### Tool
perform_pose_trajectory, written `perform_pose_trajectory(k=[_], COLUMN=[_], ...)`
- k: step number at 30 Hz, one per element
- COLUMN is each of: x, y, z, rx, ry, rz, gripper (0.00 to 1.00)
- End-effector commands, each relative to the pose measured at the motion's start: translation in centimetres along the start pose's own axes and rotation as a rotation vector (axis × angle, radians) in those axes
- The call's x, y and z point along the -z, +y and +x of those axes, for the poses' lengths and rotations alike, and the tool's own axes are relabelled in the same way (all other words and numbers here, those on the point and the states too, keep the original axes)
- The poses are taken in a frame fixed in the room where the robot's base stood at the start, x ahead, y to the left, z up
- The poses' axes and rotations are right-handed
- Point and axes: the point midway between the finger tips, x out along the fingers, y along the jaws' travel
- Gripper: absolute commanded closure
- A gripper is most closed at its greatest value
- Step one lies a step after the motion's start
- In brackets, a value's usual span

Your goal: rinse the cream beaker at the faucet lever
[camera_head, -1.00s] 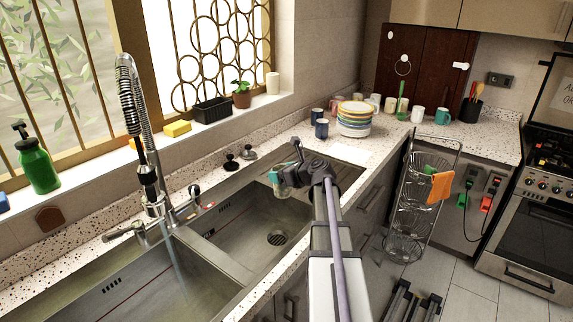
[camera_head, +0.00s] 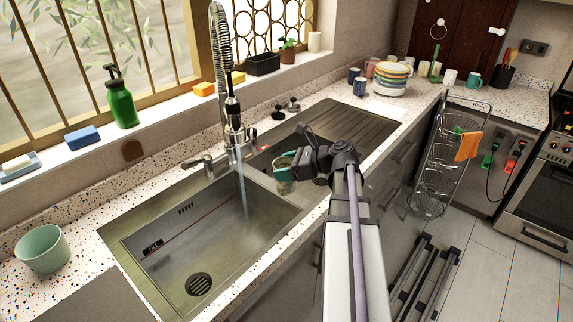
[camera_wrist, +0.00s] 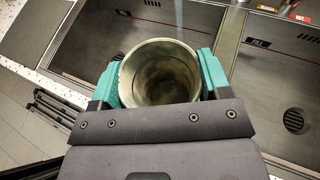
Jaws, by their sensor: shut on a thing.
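The cream beaker (camera_wrist: 160,75) is upright between the teal fingers of my gripper (camera_wrist: 159,88), its open mouth facing the wrist camera. In the head view the beaker (camera_head: 285,176) is small and partly covered by my gripper (camera_head: 284,166), which is shut on it. It is held above the sink near the divider between the basins, to the right of the water stream and apart from it. The tall spring-hose faucet (camera_head: 222,60) stands behind the sink. Water (camera_head: 243,198) runs into the left basin. A small lever with a red mark (camera_head: 251,133) shows beside the faucet base.
A pale green bowl-like vessel (camera_head: 42,249) stands on the counter at the left. A green soap bottle (camera_head: 121,103) and sponges line the sill. Stacked plates (camera_head: 391,78) and several mugs stand at the back right. The left basin (camera_head: 190,250) is open and empty.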

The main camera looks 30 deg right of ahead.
Motion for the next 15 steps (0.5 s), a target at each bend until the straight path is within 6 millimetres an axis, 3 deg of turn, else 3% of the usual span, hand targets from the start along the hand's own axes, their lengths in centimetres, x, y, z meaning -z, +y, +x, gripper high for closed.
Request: perform_pose_trajectory(k=[15], x=[-0.9], y=[-1.9], z=[5.5], rx=[0.001], ry=[0.001], rz=[0.0], gripper=[0.53])
